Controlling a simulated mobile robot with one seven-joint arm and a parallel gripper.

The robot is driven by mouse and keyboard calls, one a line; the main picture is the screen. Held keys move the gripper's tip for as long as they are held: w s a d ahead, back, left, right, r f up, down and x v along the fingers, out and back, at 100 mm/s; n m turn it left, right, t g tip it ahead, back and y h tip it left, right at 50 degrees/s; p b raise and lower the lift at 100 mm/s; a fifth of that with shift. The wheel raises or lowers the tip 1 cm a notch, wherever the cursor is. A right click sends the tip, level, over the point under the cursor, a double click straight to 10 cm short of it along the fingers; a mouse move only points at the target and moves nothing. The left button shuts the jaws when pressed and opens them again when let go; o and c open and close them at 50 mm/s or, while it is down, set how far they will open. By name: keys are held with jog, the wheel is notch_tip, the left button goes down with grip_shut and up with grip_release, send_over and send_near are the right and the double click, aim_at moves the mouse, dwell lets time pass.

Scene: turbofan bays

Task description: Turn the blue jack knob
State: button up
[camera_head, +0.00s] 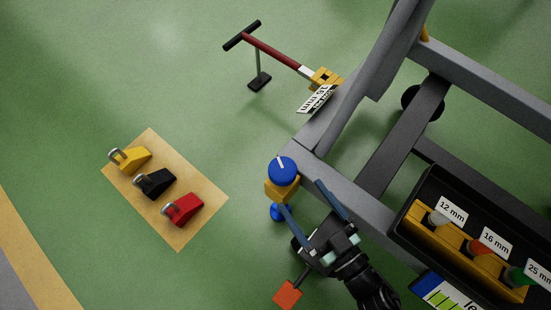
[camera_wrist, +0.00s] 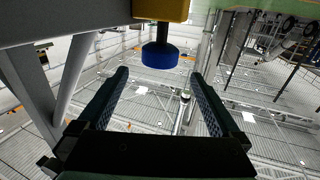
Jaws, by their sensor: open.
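The blue jack knob (camera_head: 281,170), a round cap with a white mark on top, sits on a yellow block (camera_head: 282,192) at the corner of the grey frame. A smaller blue part (camera_head: 276,212) shows lower, beside my finger. In the wrist view the blue knob (camera_wrist: 160,56) is on a dark stem from the yellow block (camera_wrist: 162,9), ahead of my fingertips and between their lines. My gripper (camera_head: 298,193) is open and empty, close to the knob; its fingers also show in the wrist view (camera_wrist: 158,74). I cannot see any contact with the knob.
The grey frame (camera_head: 350,192) runs close beside my gripper. A black tray (camera_head: 399,217) with labelled parts is at right. A tan mat (camera_head: 205,212) with yellow, black and red locks lies left. A red-handled tool (camera_head: 272,51) stands at the back.

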aim_at(277, 158)
jog(key=b+x, duration=0.4)
jog(key=x, duration=0.6)
jog(key=shift+f, duration=0.15)
jog(key=shift+b+x, duration=0.45)
jog(key=shift+x, duration=0.3)
jog(key=shift+r, duration=0.2)
jog(key=c, duration=1.3)
jog(key=shift+d+r+m+t+h+p, duration=0.15)
jog(key=shift+m+t+h+p, duration=0.25)
jog(key=shift+m+h+p, duration=0.25)
